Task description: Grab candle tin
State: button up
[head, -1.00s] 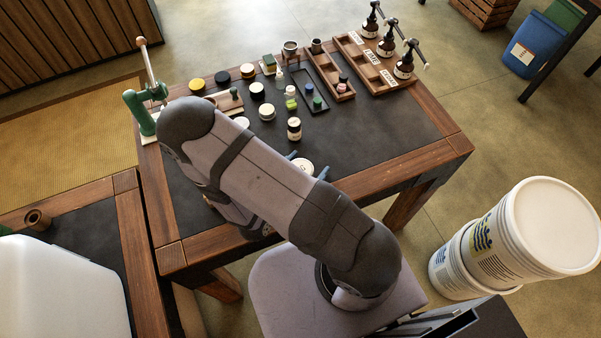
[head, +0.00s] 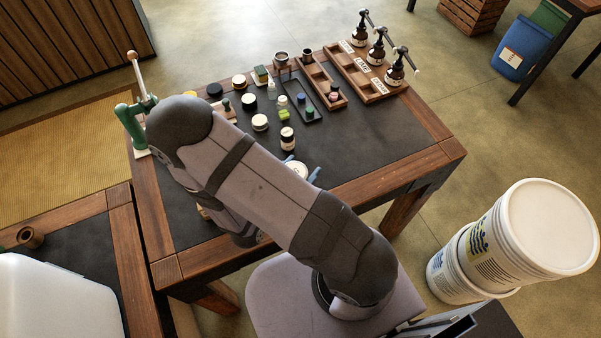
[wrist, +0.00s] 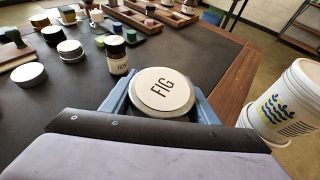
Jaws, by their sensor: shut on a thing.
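The candle tin (wrist: 161,90) is round with a white lid marked "FIG", seen in the wrist view between the blue fingers of my gripper (wrist: 160,98). My gripper is shut on the tin, one finger at each side. I cannot tell whether the tin touches the table.
A dark labelled bottle (head: 287,139) stands just behind the tin. Several other tins and jars stand further back, with a wooden tray of pump bottles (head: 352,70) at the back right. The mat's right side is clear. Stacked white buckets (head: 480,255) stand right of the table.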

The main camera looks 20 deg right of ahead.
aim_at(301, 164)
jog(key=shift+r, duration=3.3)
